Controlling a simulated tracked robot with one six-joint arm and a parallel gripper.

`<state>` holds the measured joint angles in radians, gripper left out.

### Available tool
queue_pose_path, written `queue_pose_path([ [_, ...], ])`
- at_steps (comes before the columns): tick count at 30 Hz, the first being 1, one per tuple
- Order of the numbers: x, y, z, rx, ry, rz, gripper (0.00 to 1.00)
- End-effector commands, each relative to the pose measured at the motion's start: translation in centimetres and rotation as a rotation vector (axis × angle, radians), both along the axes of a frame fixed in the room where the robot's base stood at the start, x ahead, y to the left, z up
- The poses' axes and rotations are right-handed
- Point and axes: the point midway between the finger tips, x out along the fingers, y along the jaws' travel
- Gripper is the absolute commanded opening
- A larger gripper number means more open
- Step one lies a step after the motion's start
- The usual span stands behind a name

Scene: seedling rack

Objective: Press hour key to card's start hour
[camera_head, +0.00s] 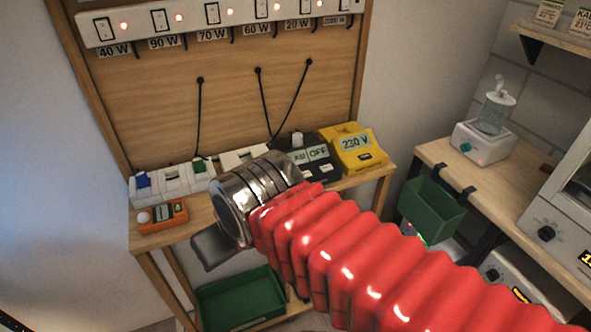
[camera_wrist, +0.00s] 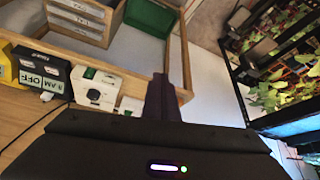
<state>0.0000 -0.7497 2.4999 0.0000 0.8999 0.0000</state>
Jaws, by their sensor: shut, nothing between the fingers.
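The black timer (camera_head: 317,157) stands on the wooden bench, left of the yellow 230 V box. I cannot make out which key is the hour key. My gripper (camera_wrist: 163,98) is shut and empty, to the right of the timer and apart from it. In the head view my arm hides most of it. I cannot identify the start-hour card.
The yellow box (camera_head: 352,148) stands right of the timer. White switch modules (camera_head: 172,180) and an orange meter (camera_head: 162,216) are at left. A green bin (camera_head: 240,298) sits below. Plant shelves (camera_wrist: 275,90) stand at right in the wrist view.

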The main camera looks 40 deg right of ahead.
Motion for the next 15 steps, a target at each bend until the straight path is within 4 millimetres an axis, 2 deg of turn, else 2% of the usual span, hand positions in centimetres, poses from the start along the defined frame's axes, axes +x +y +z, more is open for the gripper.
queue_pose_path([
  [15,0.47,-0.18,0.15,0.015,0.000,-0.015,0.00],
])
